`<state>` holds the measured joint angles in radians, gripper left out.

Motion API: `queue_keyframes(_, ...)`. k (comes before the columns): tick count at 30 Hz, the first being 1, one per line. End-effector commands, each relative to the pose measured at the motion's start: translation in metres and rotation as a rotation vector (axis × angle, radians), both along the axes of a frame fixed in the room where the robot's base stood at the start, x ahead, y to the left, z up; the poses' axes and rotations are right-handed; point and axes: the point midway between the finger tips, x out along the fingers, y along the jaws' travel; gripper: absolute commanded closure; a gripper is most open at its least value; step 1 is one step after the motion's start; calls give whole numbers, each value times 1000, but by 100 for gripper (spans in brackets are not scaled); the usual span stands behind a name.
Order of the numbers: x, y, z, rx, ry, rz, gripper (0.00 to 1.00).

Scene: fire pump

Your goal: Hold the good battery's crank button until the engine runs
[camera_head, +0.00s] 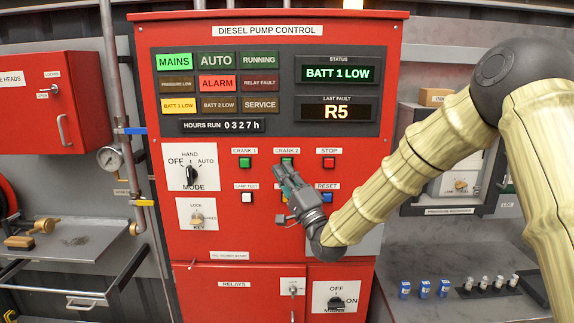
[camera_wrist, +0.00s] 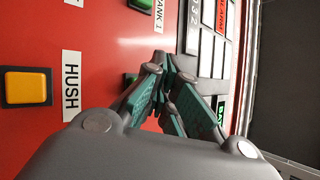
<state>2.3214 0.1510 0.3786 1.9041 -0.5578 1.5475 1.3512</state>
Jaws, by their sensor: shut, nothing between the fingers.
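The green CRANK 2 button (camera_head: 287,160) is on the red diesel pump control panel (camera_head: 240,215), partly behind my fingertips. My gripper (camera_head: 281,170) is shut and empty, its tips at or just in front of that button; I cannot tell whether they touch or press it. In the wrist view the closed fingertips (camera_wrist: 163,66) hide part of a green button. The green CRANK 1 button (camera_head: 245,162) is to the left. The status display (camera_head: 340,74) reads BATT 1 LOW. The BATT 1 LOW lamp (camera_head: 179,105) is lit yellow; BATT 2 LOW and RUNNING look unlit.
The red STOP button (camera_head: 329,162) is to the right, with the blue RESET button (camera_head: 327,196) below it. The yellow HUSH button (camera_wrist: 27,87) shows in the wrist view. The mode switch (camera_head: 191,172) is at left. ALARM and MAINS are lit.

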Motion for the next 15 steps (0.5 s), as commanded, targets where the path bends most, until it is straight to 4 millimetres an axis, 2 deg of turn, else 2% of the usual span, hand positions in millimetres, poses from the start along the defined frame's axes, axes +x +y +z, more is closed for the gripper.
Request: queue_keyframes(15, 8, 0, 0, 1, -1, 0, 100)
